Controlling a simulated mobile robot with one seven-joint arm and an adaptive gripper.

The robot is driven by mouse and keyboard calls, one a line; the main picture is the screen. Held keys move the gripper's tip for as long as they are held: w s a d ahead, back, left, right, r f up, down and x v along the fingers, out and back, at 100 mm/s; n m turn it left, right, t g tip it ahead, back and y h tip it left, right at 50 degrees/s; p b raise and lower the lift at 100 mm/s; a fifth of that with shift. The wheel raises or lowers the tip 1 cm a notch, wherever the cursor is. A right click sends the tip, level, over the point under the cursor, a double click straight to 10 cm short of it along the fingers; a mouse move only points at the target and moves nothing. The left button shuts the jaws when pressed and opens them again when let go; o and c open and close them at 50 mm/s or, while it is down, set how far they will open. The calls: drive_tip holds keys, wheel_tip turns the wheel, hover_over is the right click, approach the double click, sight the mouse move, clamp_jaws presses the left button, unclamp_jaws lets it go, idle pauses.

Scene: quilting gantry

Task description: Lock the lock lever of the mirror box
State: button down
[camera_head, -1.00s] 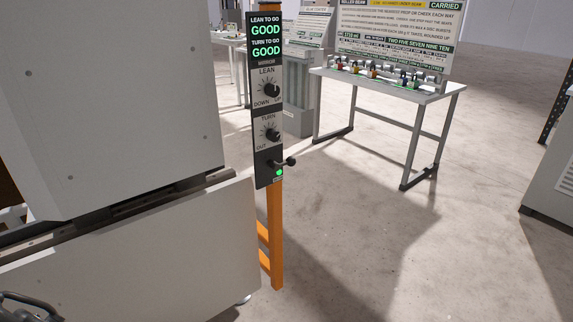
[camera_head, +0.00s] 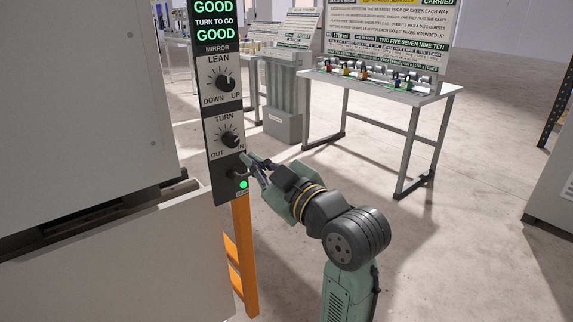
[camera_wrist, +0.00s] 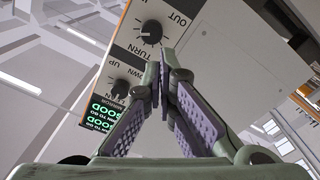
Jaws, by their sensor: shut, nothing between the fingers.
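The mirror box (camera_head: 211,150) is a tall dark panel on an orange post at centre left. Its lock lever (camera_head: 238,173) is low on the panel, above a lit green lamp (camera_head: 243,185); my fingers hide its outer end. My gripper (camera_head: 249,160) is shut and empty, its tips close to the panel just above and right of the lever. I cannot tell if they touch it. In the wrist view the shut fingertips (camera_wrist: 166,62) are near the TURN knob (camera_wrist: 151,32), and the lever cannot be made out.
The LEAN knob (camera_head: 225,83) and TURN knob (camera_head: 230,139) sit above the lever. Both displays (camera_head: 215,22) read GOOD in green. A large grey cabinet (camera_head: 90,110) stands to the left. A table (camera_head: 430,95) with small parts is behind.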

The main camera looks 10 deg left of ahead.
drive_tip(key=shift+h, duration=0.4)
drive_tip(key=d+f, duration=0.1)
drive_tip(key=w+d+f, duration=0.1)
drive_tip(key=d, duration=0.1)
drive_tip(key=shift+w+d+f, duration=0.1)
drive_tip(key=shift+d, duration=0.05)
drive_tip(key=p, duration=0.2)
hover_over(246, 174)
drive_tip(key=s+a+v, duration=0.1)
drive_tip(key=v, duration=0.3)
drive_tip(key=shift+w+d+f, duration=0.2)
drive_tip(key=shift+w+f, duration=0.5)
drive_tip(key=shift+f, duration=0.25)
drive_tip(key=shift+w+d+f, duration=0.25)
drive_tip(key=shift+w+f, duration=0.45)
drive_tip(key=shift+f, duration=0.25)
